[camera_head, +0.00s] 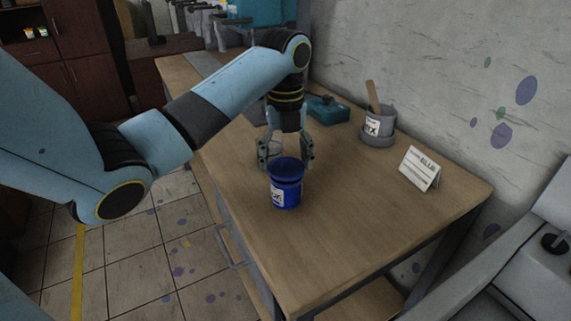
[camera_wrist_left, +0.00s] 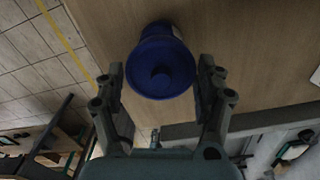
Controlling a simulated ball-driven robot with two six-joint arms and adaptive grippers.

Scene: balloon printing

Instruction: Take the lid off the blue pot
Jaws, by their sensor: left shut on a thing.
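The blue pot (camera_head: 287,194) stands upright on the wooden table, with a white label on its side. Its darker blue lid (camera_head: 286,170) is at the top of the pot; I cannot tell whether there is a gap between them. My left gripper (camera_head: 287,160) is at the lid, its fingers on either side of it, shut on the lid. My right gripper is not in view.
On the wooden table (camera_head: 340,230), a grey pot (camera_head: 377,128) with a brush stands near the wall. A white label card (camera_head: 420,168) stands to its right, and a teal object (camera_head: 327,108) lies behind my gripper. The table's front and right are clear.

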